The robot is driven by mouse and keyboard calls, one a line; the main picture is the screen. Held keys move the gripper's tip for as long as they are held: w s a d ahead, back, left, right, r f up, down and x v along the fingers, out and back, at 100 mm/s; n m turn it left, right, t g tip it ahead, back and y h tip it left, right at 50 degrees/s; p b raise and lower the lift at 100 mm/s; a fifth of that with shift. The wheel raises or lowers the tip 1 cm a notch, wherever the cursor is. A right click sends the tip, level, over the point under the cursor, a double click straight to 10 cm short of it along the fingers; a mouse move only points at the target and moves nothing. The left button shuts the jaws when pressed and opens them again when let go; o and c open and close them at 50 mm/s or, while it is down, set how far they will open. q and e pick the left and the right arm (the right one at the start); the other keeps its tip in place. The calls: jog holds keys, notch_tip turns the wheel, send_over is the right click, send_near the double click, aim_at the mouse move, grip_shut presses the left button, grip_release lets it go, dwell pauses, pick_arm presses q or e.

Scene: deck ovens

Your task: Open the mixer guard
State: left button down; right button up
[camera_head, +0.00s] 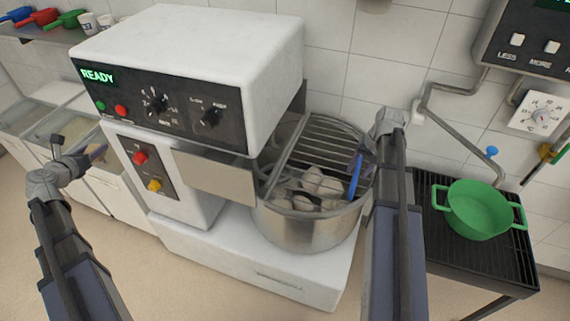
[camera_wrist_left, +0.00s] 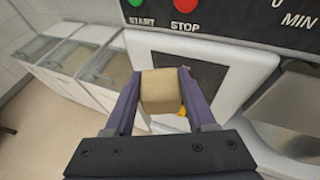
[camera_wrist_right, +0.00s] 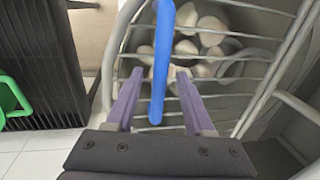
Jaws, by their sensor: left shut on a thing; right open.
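The mixer guard (camera_head: 333,133) is a grid of grey metal bars over the steel mixer bowl (camera_head: 310,232). Its bars (camera_wrist_right: 235,95) cross in front of pale lumps in the bowl in the right wrist view. A blue handle (camera_head: 355,176) stands at the guard's right side. My right gripper (camera_wrist_right: 158,98) is open, with its fingers on either side of the blue handle (camera_wrist_right: 161,60); I cannot tell whether they touch it. My left gripper (camera_head: 92,157) is shut on a beige block (camera_wrist_left: 162,91), left of the mixer and away from the guard.
The white mixer body (camera_head: 190,50) has a panel reading READY, with red and yellow buttons below. A green pot (camera_head: 478,212) stands on a black rack (camera_head: 500,266) at right. A pipe (camera_head: 455,88) runs along the tiled wall. Bins (camera_head: 75,130) stand at left.

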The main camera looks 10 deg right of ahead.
grip_shut()
dwell(0.4)
jog(key=shift+r, duration=0.1)
dwell(0.9)
